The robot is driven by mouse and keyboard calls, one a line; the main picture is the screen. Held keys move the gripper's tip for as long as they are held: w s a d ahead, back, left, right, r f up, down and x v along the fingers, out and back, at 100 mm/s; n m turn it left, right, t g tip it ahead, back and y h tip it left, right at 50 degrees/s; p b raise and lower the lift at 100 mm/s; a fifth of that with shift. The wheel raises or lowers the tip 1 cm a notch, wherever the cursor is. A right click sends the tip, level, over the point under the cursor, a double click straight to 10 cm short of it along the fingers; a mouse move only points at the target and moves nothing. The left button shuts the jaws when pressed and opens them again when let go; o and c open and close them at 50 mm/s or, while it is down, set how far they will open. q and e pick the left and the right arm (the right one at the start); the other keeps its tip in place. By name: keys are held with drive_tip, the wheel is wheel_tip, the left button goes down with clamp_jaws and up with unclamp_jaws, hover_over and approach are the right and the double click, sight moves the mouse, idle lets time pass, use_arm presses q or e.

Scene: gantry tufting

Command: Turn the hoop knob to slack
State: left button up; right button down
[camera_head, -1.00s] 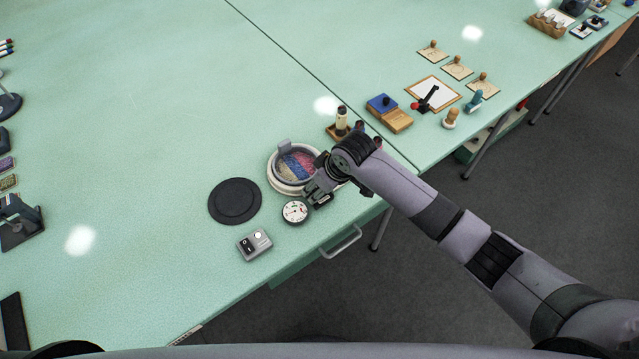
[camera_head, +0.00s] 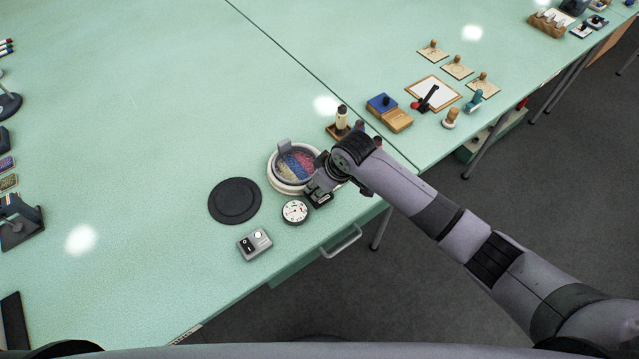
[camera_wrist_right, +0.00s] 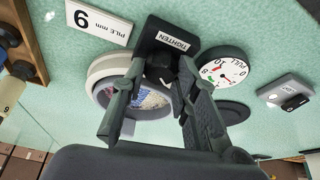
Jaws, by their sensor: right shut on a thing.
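The hoop (camera_head: 271,178) is a round white ring holding a pink, blue and tan tufted cloth (camera_head: 295,166); it also shows in the wrist view (camera_wrist_right: 98,72). Beside it stands a dark block marked TIGHTEN (camera_wrist_right: 172,39). My right gripper (camera_head: 320,190) is at the hoop's near right edge. In the wrist view its fingers (camera_wrist_right: 162,78) close around the dark hoop knob (camera_wrist_right: 160,66) by that block. The fingers hide much of the knob, and its turn position cannot be told. My left gripper is not in view.
A grey switch box (camera_head: 254,244) and a black disc (camera_head: 235,201) lie nearby. A PILE mm 9 card (camera_wrist_right: 98,20) lies beside the hoop.

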drive_tip(key=shift+w+n, duration=0.1)
drive_tip(key=shift+n, duration=0.6)
drive_tip(key=shift+n+g+y, duration=0.4)
drive_tip(key=shift+n, duration=0.3)
drive_tip(key=shift+n+g+b, duration=0.6)
drive_tip(key=shift+n+b, duration=0.1)
drive_tip(key=shift+n, duration=1)
drive_tip(key=shift+y, duration=0.3)
drive_tip(key=c, duration=1.2)
unclamp_jaws()
drive_tip(key=shift+c, duration=0.2)
drive_tip(key=shift+d, duration=0.1)
